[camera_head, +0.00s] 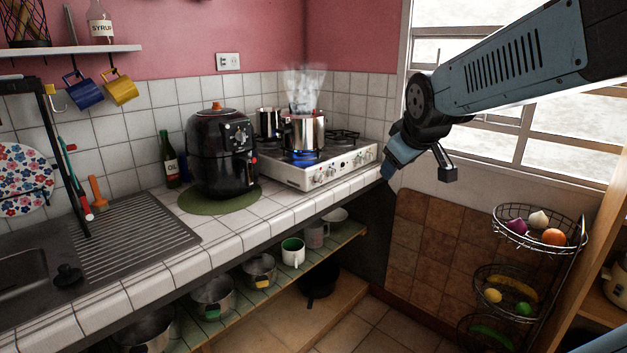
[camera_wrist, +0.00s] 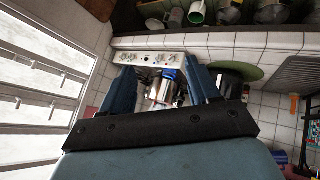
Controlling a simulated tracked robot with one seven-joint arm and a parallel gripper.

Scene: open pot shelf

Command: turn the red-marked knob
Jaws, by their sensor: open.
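The cooker (camera_head: 300,182) stands on the tiled counter with a row of small knobs on its front panel (camera_head: 345,167). The knobs are too small for me to tell which has a red mark. In the wrist view the cooker panel (camera_wrist: 148,57) lies beyond my fingers, upside down. My gripper (camera_head: 393,168) hangs to the right of the cooker, apart from it, pointing down and left. In the wrist view my gripper (camera_wrist: 161,82) has its two blue fingers spread wide with nothing held between them.
A steaming pot (camera_head: 303,132) sits over a lit blue flame, with another pot (camera_head: 268,123) behind it. A black air fryer (camera_head: 210,165) stands left of the cooker on a green mat. A wire fruit rack (camera_head: 535,240) stands at right. Air between gripper and panel looks free.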

